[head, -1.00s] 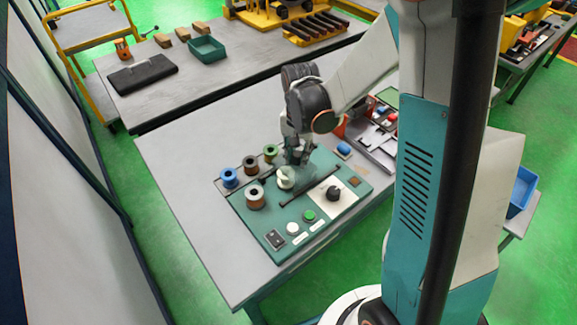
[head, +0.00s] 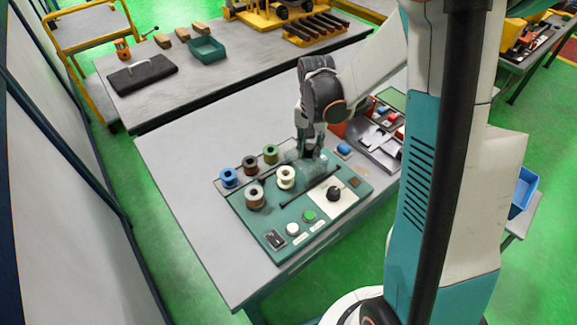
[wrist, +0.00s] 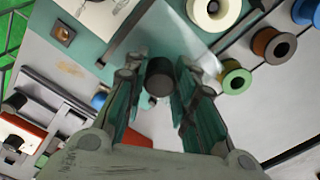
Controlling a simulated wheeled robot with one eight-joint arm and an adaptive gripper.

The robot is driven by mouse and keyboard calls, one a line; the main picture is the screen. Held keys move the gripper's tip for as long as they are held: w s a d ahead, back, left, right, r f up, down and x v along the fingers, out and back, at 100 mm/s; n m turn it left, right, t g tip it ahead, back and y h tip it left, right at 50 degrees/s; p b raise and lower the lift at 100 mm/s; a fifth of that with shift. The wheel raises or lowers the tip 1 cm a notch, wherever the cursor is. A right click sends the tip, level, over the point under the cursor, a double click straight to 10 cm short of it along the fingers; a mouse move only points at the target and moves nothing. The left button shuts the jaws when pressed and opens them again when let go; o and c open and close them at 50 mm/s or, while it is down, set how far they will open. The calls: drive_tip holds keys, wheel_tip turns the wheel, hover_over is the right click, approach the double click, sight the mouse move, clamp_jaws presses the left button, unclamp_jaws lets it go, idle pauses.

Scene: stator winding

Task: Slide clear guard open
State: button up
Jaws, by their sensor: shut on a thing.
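My gripper (head: 312,152) is over the back right part of the teal winding panel (head: 262,222). In the wrist view, its two teal fingers (wrist: 158,80) are shut on a dark round knob (wrist: 159,72). The clear guard (head: 308,174) is a faint see-through shape under the gripper; its edges are hard to make out. A cream-white spool (head: 286,177) stands uncovered left of the gripper. It also shows at the top of the wrist view (wrist: 213,10). A dark slot or rail (head: 311,189) runs diagonally in front of the gripper.
A black dial (head: 334,194) and green button (head: 309,216) are in front. A parts tray (head: 376,140) lies right of the gripper.

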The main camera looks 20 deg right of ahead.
drive_tip(key=shift+w+d, duration=0.25)
drive_tip(key=shift+d, duration=0.4)
drive_tip(key=shift+w+d, duration=0.2)
drive_tip(key=shift+d, duration=0.45)
drive_tip(key=o, duration=0.8)
drive_tip(key=shift+r, duration=0.15)
drive_tip(key=shift+r+p, duration=1.85)
drive_tip(key=shift+r, duration=1)
drive_tip(key=shift+r, duration=0.1)
